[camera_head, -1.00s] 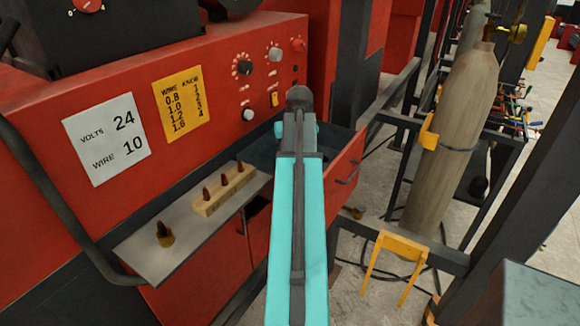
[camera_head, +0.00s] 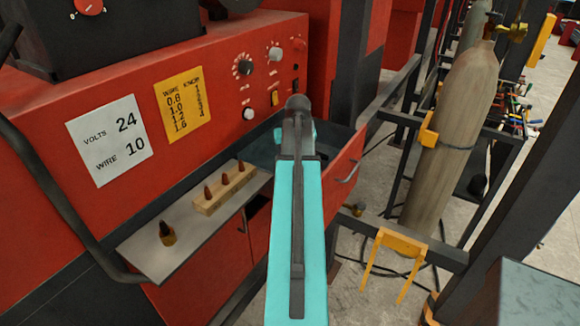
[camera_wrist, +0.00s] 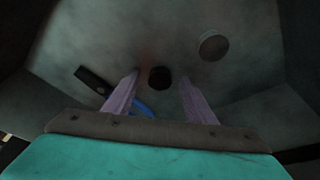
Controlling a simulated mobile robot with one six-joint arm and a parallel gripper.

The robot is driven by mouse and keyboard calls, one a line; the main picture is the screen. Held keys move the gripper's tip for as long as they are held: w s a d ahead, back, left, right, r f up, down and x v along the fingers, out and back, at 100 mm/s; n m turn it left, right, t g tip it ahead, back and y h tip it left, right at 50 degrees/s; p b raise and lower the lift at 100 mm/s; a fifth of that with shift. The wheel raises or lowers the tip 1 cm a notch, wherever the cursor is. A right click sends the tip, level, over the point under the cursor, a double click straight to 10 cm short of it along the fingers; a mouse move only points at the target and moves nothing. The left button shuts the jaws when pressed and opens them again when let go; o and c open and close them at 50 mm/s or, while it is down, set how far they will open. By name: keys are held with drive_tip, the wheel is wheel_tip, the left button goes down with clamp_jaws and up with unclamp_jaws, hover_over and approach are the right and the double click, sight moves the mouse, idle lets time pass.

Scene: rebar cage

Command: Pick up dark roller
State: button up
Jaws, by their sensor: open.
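The dark roller (camera_wrist: 159,78) shows in the wrist view as a small, nearly black round shape on the floor of an open drawer. My gripper (camera_wrist: 158,84) is open, with one pale finger on each side of the roller in the picture. I cannot tell how far the fingertips are above it, and no contact shows. In the head view my arm reaches down into the open red drawer (camera_head: 345,170) and hides the fingers and the roller.
In the drawer lie a grey round piece (camera_wrist: 213,46), a dark flat bar (camera_wrist: 92,80) and a blue item (camera_wrist: 143,107) partly behind a finger. Drawer walls surround the gripper. A shelf (camera_head: 150,250) with brass tips and a wooden block (camera_head: 225,190) is at left.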

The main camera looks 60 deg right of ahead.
drive_tip(key=c, duration=1.2)
drive_tip(key=shift+r, duration=0.2)
drive_tip(key=shift+r+b, duration=1.55)
drive_tip(key=shift+r, duration=3.25)
